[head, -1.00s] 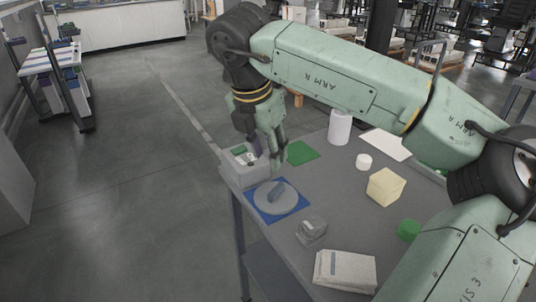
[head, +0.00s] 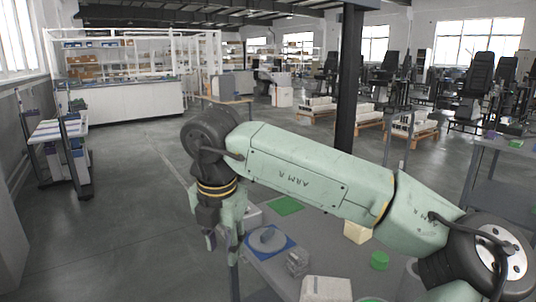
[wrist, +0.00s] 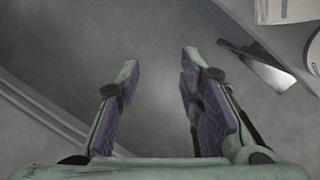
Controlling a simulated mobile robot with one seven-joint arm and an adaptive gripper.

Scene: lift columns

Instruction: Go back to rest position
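My gripper (head: 224,245) hangs fingers-down at the left edge of the grey table in the head view. In the wrist view my gripper (wrist: 155,85) is open, with its two purple-padded fingers apart and only grey floor between them. It holds nothing. My arm stretches across the head view from the right and covers part of the table.
The table (head: 262,271) bears a blue mat (head: 287,242) with a round grey plate, a green sheet (head: 286,206), a cream block (head: 357,232), a green cylinder (head: 379,261) and a white stack (head: 326,289). Open floor (head: 110,230) lies to the left.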

